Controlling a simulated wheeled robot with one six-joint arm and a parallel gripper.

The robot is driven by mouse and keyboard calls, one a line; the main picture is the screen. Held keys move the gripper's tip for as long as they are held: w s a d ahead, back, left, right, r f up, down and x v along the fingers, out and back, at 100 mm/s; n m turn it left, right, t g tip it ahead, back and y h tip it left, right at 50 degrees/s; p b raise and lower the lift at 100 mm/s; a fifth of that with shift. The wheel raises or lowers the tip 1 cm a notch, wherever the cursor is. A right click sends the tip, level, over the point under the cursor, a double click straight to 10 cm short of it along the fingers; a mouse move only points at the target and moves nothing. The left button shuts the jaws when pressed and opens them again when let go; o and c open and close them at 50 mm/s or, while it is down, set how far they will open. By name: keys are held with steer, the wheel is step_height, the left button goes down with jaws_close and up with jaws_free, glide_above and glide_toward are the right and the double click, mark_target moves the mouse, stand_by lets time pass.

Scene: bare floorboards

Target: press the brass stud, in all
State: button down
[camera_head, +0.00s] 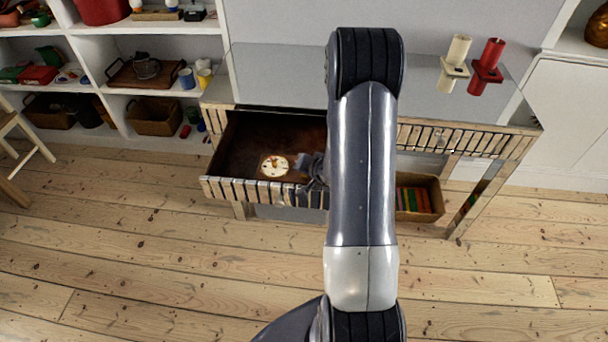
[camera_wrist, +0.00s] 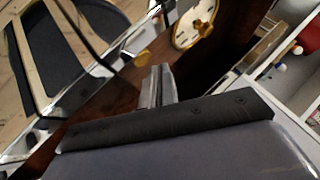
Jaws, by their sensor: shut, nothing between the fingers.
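A round cream dial (camera_head: 274,166) with dark marks around its rim lies inside the open drawer (camera_head: 228,150). The brass stud (camera_wrist: 205,29) stands out from the dial (camera_wrist: 187,37) in the wrist view. My gripper (camera_head: 303,163) is in the drawer's space, just right of the dial in the head view, partly hidden by my arm. In the wrist view its fingers (camera_wrist: 158,72) are together and empty, apart from the stud. A second small brass-coloured spot (camera_wrist: 142,60) shows near the fingers; I cannot tell whether it is a reflection.
The drawer's slatted front (camera_head: 262,191) and side walls surround the gripper. A glass-topped table (camera_head: 270,75) covers the drawer's back. Cream (camera_head: 455,62) and red (camera_head: 487,67) holders stand on top at right. A crate (camera_head: 432,200) sits beneath. The front floor is clear.

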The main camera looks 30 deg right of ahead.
steer(key=shift+f, duration=0.4)
steer(key=shift+f+b, duration=0.4)
steer(key=shift+f, duration=0.05)
stand_by(0.5)
steer(key=shift+r, duration=0.1)
steer(key=shift+r+p, duration=0.75)
steer(key=shift+p, duration=0.2)
step_height(320, 180, up, 5)
steer(key=p, duration=0.5)
stand_by(0.7)
